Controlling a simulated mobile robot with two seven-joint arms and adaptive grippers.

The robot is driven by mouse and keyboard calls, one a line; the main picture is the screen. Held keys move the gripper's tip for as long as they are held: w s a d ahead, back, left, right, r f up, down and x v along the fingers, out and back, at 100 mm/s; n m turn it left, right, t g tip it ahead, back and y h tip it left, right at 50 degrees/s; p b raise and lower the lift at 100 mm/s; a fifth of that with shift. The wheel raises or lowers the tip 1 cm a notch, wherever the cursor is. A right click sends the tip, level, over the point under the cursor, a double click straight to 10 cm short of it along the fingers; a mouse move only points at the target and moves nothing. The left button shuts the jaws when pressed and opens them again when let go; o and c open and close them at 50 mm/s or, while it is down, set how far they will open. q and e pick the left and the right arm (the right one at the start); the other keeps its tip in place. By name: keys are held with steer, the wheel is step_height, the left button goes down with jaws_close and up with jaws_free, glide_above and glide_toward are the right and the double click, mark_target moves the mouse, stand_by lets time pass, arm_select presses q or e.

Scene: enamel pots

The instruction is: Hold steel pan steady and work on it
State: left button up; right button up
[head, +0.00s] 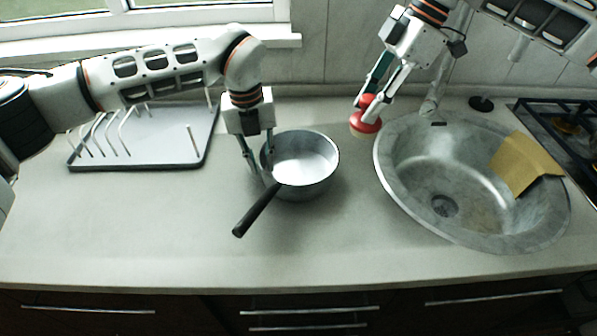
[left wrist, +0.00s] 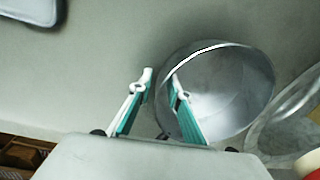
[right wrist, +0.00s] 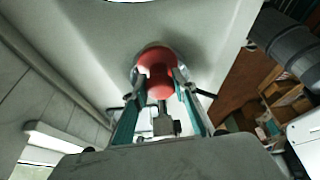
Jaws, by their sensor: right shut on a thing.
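The steel pan (head: 302,160) stands upright on the counter left of the sink, its dark handle (head: 257,210) pointing toward the front left. My left gripper (head: 260,168) is at the pan's left rim with its fingers apart. In the left wrist view (left wrist: 161,80) one finger is outside the pan (left wrist: 225,85) and the other overlaps its near wall; whether they touch it cannot be told. My right gripper (head: 369,104) is shut on a red scrubber (head: 364,124) with a pale underside, held in the air between pan and sink. The red scrubber fills the fingers in the right wrist view (right wrist: 157,70).
A dish rack (head: 150,150) stands at the back left. The round sink (head: 400,190) is to the right, with a yellow cloth (head: 525,165) over its right rim and a tap (head: 432,100) behind. A stove (head: 570,125) is far right. The front counter is clear.

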arm_select(q)
steer(key=shift+r, duration=0.1)
arm_select(e)
steer(key=shift+r, duration=0.1)
